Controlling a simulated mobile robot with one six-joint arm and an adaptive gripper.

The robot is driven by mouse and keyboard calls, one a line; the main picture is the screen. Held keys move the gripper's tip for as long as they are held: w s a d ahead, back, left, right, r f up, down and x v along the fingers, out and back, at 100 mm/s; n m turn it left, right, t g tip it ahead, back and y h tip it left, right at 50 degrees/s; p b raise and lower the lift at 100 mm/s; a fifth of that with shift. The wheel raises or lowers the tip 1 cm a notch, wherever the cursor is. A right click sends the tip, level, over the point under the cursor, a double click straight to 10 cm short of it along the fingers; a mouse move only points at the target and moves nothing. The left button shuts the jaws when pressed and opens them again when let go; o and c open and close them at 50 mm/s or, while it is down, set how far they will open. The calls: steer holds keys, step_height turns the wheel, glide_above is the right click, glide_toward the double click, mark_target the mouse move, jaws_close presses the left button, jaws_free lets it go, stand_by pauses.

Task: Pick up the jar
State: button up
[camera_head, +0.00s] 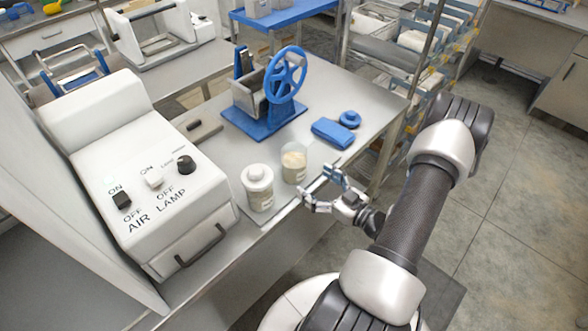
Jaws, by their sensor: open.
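Two jars stand upright side by side on the steel table. One jar (258,190) has a white lid and a label and stands near the table's front edge. The other jar (294,165) is clear, holds a beige filling and stands just behind and to the right. My gripper (317,187) is open and empty, to the right of both jars and apart from the lidded one. Its fingers point left toward the jars. I cannot tell the exact gap to the clear jar.
A white box with AIR and LAMP switches (140,175) stands left of the jars. A blue hand-wheel device (285,75) stands behind them. A folded blue cloth (333,133) and a blue round piece (349,118) lie at the right. A rack (405,110) stands beyond.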

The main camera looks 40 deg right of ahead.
mark_target(294, 166)
steer(key=w, duration=0.3)
steer(key=w+b, duration=0.1)
steer(key=w, duration=0.2)
steer(key=w+b, duration=0.1)
steer(key=w, duration=0.2)
steer(key=shift+a, duration=0.35)
steer(key=shift+s, duration=0.1)
steer(key=shift+c, duration=0.3)
steer(key=c, duration=1.3)
